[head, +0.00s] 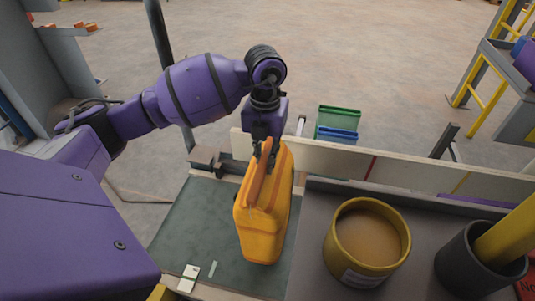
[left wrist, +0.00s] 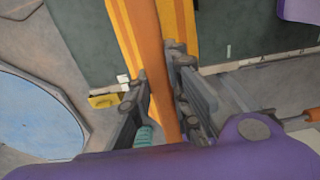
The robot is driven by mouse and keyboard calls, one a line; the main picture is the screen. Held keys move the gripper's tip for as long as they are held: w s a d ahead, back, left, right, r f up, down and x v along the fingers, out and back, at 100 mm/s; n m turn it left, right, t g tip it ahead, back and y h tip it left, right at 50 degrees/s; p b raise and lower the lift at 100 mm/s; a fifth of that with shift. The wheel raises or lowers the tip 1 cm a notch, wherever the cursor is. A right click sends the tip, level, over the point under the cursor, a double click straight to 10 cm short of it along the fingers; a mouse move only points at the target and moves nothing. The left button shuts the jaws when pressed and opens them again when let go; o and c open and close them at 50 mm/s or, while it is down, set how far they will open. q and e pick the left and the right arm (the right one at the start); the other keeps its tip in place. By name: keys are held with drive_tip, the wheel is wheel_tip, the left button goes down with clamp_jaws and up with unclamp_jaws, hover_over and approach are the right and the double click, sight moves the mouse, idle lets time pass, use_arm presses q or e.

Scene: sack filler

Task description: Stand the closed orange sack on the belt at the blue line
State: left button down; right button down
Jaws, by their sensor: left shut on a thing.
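The orange sack (head: 266,215) stands nearly upright, leaning a little, over the dark green mat (head: 190,235); I cannot tell whether its base touches. My left gripper (head: 266,153) is shut on the sack's top ridge from above. In the left wrist view the orange ridge (left wrist: 150,35) runs between the two fingers (left wrist: 163,85). A grey surface (head: 312,225), which may be the belt, lies right of the sack. I cannot make out a blue line. My right gripper is not in view.
A yellow tub (head: 338,263) with brown contents stands on the grey surface, right of the sack. A dark cylinder (head: 455,267) with a yellow tube stands farther right. Green (head: 340,115) and blue (head: 338,134) bins stand behind the rail. Small pale tags (head: 188,278) lie on the mat.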

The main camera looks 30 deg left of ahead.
use_arm(q)
drive_tip(key=shift+w+a+f, duration=0.2)
drive_tip(key=shift+w+f, duration=0.05)
drive_tip(key=shift+f, duration=0.05)
wheel_tip(320, 180, down, 3)
drive_tip(key=shift+r, duration=0.1)
drive_tip(key=c, duration=1.6)
unclamp_jaws()
drive_tip(key=shift+s+f, duration=0.1)
drive_tip(key=shift+f, duration=0.2)
drive_tip(key=shift+c, duration=0.2)
drive_tip(key=shift+r, duration=0.25)
wheel_tip(320, 180, up, 12)
drive_tip(key=shift+f, duration=0.1)
drive_tip(key=shift+f, duration=0.1)
